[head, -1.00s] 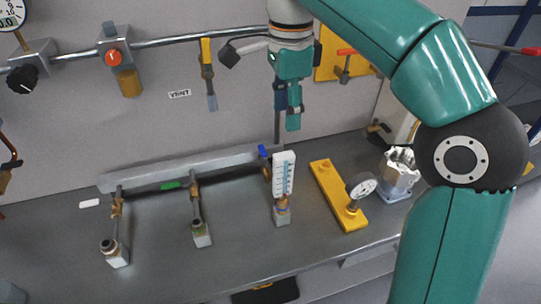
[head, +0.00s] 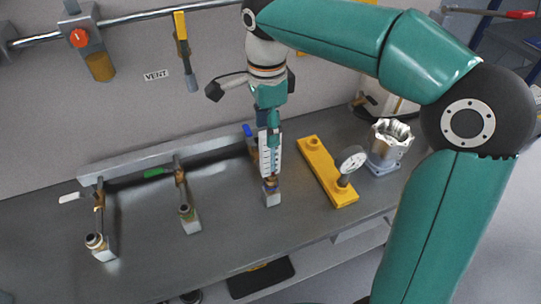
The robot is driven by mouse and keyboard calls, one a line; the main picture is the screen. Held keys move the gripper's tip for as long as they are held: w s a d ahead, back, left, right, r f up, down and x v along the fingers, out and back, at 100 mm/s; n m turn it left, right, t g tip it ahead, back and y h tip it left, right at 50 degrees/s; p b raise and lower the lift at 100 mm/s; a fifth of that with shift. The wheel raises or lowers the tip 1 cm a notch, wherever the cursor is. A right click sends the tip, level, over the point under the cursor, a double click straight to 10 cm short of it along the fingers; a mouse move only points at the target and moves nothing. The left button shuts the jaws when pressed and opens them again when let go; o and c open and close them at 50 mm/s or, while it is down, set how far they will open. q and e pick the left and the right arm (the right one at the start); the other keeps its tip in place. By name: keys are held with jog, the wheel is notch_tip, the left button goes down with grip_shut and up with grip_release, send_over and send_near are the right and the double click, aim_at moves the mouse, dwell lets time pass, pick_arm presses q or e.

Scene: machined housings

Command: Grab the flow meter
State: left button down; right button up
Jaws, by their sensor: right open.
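The flow meter (head: 265,163) is a white upright scale with blue markings on a brass fitting and a grey block on the bench. My right gripper (head: 273,135) points down from the end of the green arm. It is open, and its fingers overlap the upper part of the flow meter in the head view. I cannot tell whether they are around it, in front of it or touching it. Part of the scale is hidden behind the fingers. My left gripper is not in view.
A blue-handled valve (head: 249,131) stands close behind the flow meter. A yellow plate (head: 318,165) with a round gauge (head: 351,159) lies to its right, then a machined metal housing (head: 391,140). A grey manifold bar (head: 130,163) runs left.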

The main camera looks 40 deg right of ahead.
send_over(271, 162)
jog(key=w, duration=0.1)
notch_tip(271, 162, down, 5)
jog(key=shift+d+p, duration=0.25)
jog(key=shift+p, duration=0.05)
jog(key=shift+c, duration=0.2)
grip_shut()
